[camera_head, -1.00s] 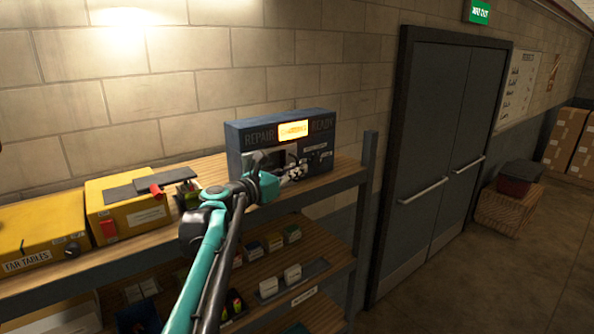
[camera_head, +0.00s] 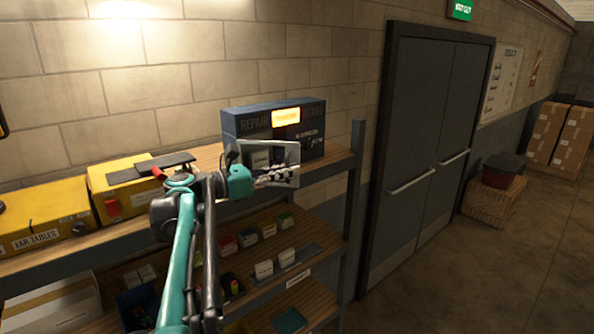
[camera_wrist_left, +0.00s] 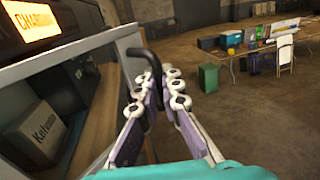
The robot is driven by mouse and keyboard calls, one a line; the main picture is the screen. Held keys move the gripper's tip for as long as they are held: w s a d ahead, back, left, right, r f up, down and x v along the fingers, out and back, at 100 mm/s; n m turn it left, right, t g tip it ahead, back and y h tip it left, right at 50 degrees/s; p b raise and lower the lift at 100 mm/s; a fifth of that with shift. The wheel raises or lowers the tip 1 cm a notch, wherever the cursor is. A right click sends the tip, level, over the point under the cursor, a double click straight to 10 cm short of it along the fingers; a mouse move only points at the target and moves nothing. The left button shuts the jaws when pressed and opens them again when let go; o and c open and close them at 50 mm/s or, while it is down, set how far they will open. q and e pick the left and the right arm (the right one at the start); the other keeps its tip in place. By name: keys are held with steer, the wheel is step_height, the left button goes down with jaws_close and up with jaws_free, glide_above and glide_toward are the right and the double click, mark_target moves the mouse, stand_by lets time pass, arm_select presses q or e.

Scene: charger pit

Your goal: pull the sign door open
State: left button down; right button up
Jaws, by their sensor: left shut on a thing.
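The dark blue sign box (camera_head: 232,122) stands on the top shelf, with "REPAIR", a lit orange panel and "READY" on its front. Its grey-framed door (camera_head: 291,152) stands out from the front, partly open. The door frame (camera_wrist_left: 75,48) also shows at left in the left wrist view, with a carton marked "Kol..." (camera_wrist_left: 35,135) in or behind it. My left gripper (camera_head: 275,177) is at the door, shut on its black handle (camera_wrist_left: 150,62). In the left wrist view the fingers (camera_wrist_left: 163,90) lie around the handle. My arm hides part of the door's left side.
Yellow boxes (camera_head: 45,218) stand left on the wooden shelf (camera_head: 120,228). Small boxes (camera_head: 263,269) sit on the shelf below. A grey shelf post (camera_head: 355,190) and a double door (camera_head: 415,150) stand to the right. Open floor (camera_head: 490,270) lies at lower right.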

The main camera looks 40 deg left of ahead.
arm_select(q)
steer(key=shift+s, duration=2.85)
steer(key=c, duration=1.9)
jaws_free()
steer(key=v, duration=1.2)
